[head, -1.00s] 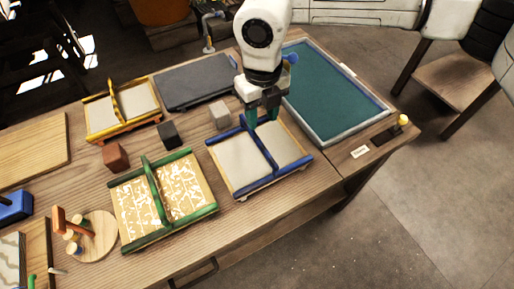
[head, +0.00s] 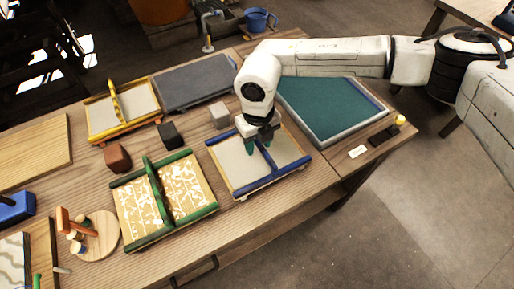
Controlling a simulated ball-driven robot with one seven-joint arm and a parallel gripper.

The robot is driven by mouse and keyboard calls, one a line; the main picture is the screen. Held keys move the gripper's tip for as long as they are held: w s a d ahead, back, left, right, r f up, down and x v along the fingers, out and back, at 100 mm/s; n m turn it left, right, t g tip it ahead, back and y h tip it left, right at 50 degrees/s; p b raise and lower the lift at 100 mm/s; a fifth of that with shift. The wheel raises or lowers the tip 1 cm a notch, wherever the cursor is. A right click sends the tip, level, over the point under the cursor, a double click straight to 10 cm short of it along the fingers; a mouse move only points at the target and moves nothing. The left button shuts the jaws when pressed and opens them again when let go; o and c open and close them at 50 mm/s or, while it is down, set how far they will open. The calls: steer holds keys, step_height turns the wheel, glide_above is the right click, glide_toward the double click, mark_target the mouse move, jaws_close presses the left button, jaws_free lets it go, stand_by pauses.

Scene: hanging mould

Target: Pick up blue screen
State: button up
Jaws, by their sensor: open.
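The blue screen (head: 232,173) is a pale mesh panel in a wooden frame with blue bars and a raised blue bar across its middle. It lies on the wooden table, right of the green-framed screen. My gripper (head: 261,150) points down over the middle of the blue screen, with its dark green fingertips close to the raised blue bar. The fingers are open. My gripper hides part of the bar and the far edge, and I cannot tell whether the fingertips touch the bar.
A green-framed screen (head: 127,206) lies to the left, and a yellow-framed screen (head: 140,98) behind it. A teal tray (head: 330,105) is at the right. Small blocks, grey (head: 219,116), black (head: 169,135) and brown (head: 117,158), stand between. The table's front edge is near.

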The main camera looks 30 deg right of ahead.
jaws_close()
steer(key=shift+r, duration=0.1)
stand_by(0.4)
